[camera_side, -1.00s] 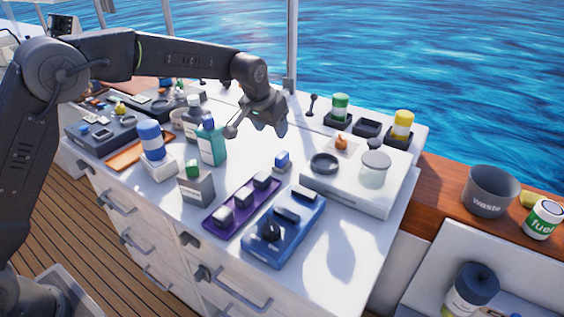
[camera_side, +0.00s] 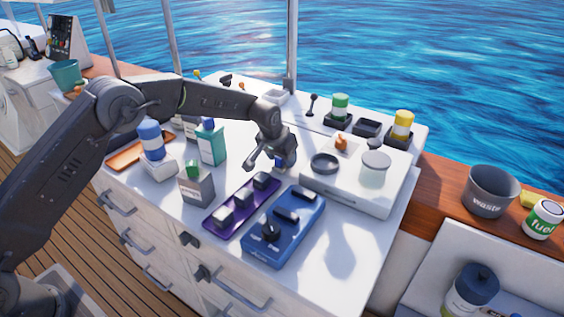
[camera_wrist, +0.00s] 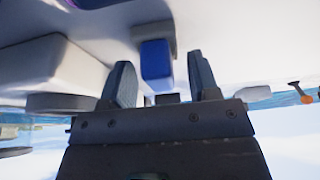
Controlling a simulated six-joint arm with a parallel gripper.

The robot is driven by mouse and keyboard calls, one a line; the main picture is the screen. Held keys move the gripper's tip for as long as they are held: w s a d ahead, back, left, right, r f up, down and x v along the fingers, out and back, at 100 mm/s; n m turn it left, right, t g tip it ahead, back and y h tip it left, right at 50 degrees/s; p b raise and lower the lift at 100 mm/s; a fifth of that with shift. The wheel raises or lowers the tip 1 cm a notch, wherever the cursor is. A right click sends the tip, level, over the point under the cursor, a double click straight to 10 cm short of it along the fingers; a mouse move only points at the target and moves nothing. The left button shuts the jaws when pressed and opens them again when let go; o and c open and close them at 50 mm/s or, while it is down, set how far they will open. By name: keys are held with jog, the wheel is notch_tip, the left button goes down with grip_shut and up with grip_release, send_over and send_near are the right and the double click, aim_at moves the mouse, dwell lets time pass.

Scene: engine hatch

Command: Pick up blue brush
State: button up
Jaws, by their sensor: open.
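A small blue block with a grey part behind it, which looks like the blue brush (camera_wrist: 155,62), shows in the wrist view just beyond and between my two fingers. In the side view the brush (camera_side: 288,162) is on the white counter, mostly hidden behind my gripper (camera_side: 264,160). My gripper also shows in the wrist view (camera_wrist: 162,82), with its dark fingers spread apart and nothing between their tips. I cannot tell whether a finger touches the brush.
A purple tray (camera_side: 240,208) and a blue pedal box (camera_side: 285,232) lie in front. Bare counter lies between the bottle and my gripper.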

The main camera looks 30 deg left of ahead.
jog(key=shift+c, duration=0.4)
grip_shut()
